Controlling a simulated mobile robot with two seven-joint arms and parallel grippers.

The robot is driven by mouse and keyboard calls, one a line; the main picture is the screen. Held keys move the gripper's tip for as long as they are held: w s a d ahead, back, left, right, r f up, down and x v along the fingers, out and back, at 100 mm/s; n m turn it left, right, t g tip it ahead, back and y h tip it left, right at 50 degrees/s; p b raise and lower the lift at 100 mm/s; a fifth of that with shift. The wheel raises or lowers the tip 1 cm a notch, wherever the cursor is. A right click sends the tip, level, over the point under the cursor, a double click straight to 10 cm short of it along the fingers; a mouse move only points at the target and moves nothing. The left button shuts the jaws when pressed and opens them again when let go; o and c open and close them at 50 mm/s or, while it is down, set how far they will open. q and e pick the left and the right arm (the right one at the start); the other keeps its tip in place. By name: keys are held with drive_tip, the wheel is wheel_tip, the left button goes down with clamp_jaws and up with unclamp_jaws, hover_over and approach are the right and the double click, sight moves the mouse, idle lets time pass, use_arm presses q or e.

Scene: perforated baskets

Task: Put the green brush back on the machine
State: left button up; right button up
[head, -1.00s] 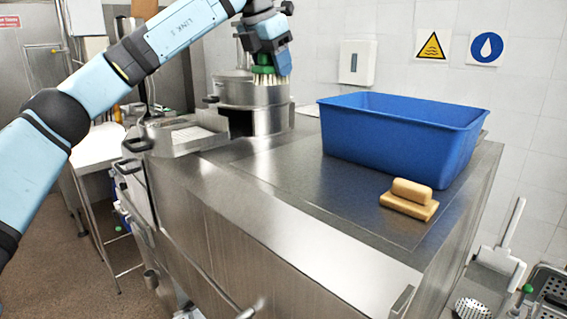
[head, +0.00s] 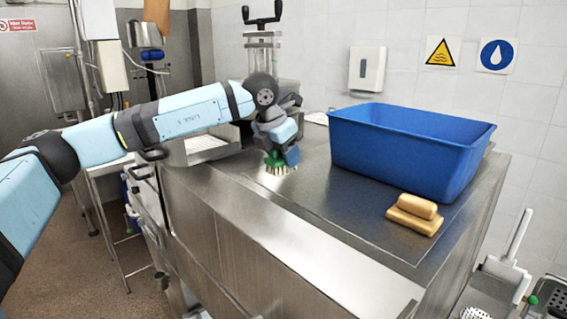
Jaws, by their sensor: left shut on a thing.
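The green brush (head: 279,168) has pale bristles pointing down. My left gripper (head: 283,152) is shut on it. The brush is low at the left part of the steel machine's flat top (head: 320,200); I cannot tell whether the bristles touch the metal. The machine (head: 250,235) is a large steel box, with a round steel part behind my arm that is mostly hidden. My right gripper is not in view.
A blue tub (head: 400,150) stands on the machine top at the right. A tan block with a handle (head: 414,214) lies in front of it. A white-handled tool (head: 508,262) is off the right side. The top between brush and tub is clear.

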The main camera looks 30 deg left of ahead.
sight(283, 166)
use_arm(q)
wheel_tip(283, 166, down, 2)
drive_tip(key=shift+f, duration=0.55)
drive_tip(key=o, duration=1)
drive_tip(key=shift+c, duration=0.2)
drive_tip(key=shift+r, duration=0.1)
drive_tip(key=shift+r+p, duration=0.25)
drive_tip(key=shift+p, duration=0.1)
drive_tip(key=shift+s+a+r+b, duration=0.1)
drive_tip(key=shift+r+b, duration=0.15)
drive_tip(key=shift+b, duration=0.1)
drive_tip(key=b+v, duration=0.2)
drive_tip(key=v, duration=0.7)
drive_tip(key=shift+s+r, duration=0.15)
drive_tip(key=shift+r, duration=0.2)
drive_tip(key=shift+s+a+r, duration=0.1)
drive_tip(key=shift+s+r, duration=0.15)
drive_tip(key=shift+r, duration=0.4)
